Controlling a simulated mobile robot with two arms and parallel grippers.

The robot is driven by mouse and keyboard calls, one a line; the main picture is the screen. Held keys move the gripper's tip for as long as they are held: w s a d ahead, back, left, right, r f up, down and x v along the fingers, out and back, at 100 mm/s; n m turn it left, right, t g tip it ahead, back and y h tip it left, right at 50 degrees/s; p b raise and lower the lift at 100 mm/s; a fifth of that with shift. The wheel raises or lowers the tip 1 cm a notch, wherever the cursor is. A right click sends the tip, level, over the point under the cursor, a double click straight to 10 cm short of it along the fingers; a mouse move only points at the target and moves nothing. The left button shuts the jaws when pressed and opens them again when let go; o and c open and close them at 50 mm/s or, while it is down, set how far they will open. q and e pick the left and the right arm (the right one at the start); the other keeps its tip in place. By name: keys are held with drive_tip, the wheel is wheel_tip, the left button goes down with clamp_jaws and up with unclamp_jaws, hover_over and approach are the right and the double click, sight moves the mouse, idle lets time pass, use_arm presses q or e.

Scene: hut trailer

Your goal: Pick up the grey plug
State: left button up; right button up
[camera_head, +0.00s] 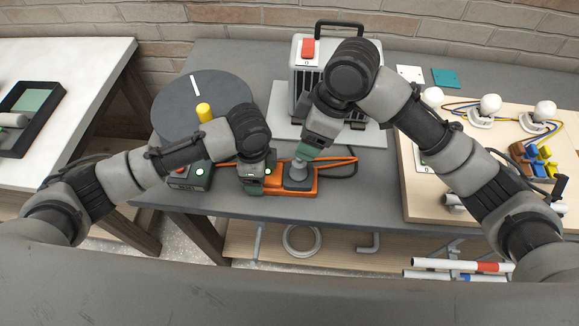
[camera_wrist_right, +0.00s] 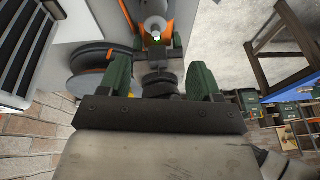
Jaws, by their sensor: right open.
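The grey plug (camera_head: 297,172) sits in the orange holder (camera_head: 306,187) near the front edge of the grey table. It shows as a pale round piece at the top of the right wrist view (camera_wrist_right: 153,27). My right gripper (camera_head: 303,154) is open just above the plug, tilted down from the right. Its green fingers stand apart at both sides in the right wrist view (camera_wrist_right: 161,78). My left gripper (camera_head: 253,186) points down at the left end of the orange holder; whether its jaws hold it is hidden.
A white-and-grey unit with a red switch (camera_head: 308,47) stands close behind. A dark round disc (camera_head: 190,108) with a yellow cylinder (camera_head: 204,112) lies left. A black button box (camera_head: 189,177) is beside my left gripper. A wooden board (camera_head: 412,205) with bulbs and wires is right.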

sight(299, 161)
drive_tip(key=shift+w+a+r+m+h, duration=0.15)
drive_tip(key=shift+a+m+h, duration=0.2)
drive_tip(key=shift+a+h, duration=0.15)
drive_tip(key=shift+w+a+r+m+h, duration=0.15)
drive_tip(key=shift+a+m+h, duration=0.2)
drive_tip(key=shift+h, duration=0.25)
drive_tip(key=shift+w+a+m+t+h, duration=0.1)
drive_tip(key=shift+m+t+h, duration=0.2)
drive_tip(key=shift+m+h, duration=0.25)
drive_tip(key=shift+f, duration=0.25)
wheel_tip(299, 161, down, 6)
drive_tip(key=shift+s+f, duration=0.15)
drive_tip(key=shift+f, duration=1.2)
drive_tip(key=shift+s+f, duration=0.1)
drive_tip(key=shift+f, duration=1.25)
drive_tip(key=shift+c, duration=0.5)
drive_tip(key=c, duration=0.8)
